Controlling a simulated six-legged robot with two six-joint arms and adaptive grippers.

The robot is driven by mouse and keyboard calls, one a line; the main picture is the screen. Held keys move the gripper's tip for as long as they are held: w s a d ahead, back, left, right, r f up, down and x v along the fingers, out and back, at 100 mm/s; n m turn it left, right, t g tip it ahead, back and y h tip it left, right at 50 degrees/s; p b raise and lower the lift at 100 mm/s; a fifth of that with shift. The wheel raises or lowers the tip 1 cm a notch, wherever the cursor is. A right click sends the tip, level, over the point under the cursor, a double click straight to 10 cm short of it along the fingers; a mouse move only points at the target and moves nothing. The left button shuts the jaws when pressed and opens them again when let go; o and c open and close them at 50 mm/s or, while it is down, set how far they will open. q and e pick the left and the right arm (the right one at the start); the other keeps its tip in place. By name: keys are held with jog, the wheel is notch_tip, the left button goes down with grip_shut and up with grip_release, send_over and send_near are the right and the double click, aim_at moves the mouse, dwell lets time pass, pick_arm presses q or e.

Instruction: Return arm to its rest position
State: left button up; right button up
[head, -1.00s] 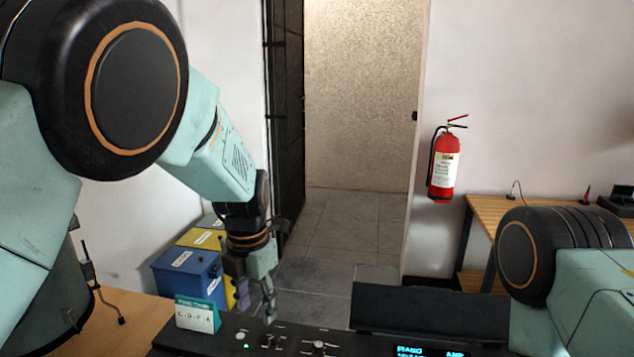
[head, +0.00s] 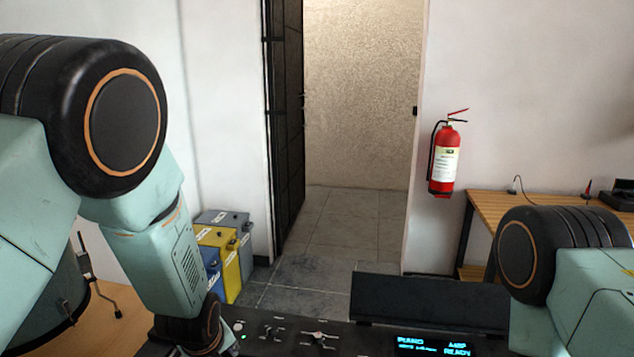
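My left arm comes in from the left and bends down, its forearm passing in front of the left end of a black keyboard instrument (head: 285,338). The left gripper itself is out of view below the bottom edge. My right arm shows at the lower right, and its gripper is also out of the picture. The instrument's lit display (head: 433,346) reads "PIANO" and "READY". A dark upright panel (head: 430,300) stands behind the control panel.
Blue, yellow and grey boxes (head: 231,262) stand on the floor behind my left forearm. A wooden table (head: 485,205) is at the right. A red fire extinguisher (head: 444,160) hangs on the wall. An open doorway (head: 362,100) is at the back.

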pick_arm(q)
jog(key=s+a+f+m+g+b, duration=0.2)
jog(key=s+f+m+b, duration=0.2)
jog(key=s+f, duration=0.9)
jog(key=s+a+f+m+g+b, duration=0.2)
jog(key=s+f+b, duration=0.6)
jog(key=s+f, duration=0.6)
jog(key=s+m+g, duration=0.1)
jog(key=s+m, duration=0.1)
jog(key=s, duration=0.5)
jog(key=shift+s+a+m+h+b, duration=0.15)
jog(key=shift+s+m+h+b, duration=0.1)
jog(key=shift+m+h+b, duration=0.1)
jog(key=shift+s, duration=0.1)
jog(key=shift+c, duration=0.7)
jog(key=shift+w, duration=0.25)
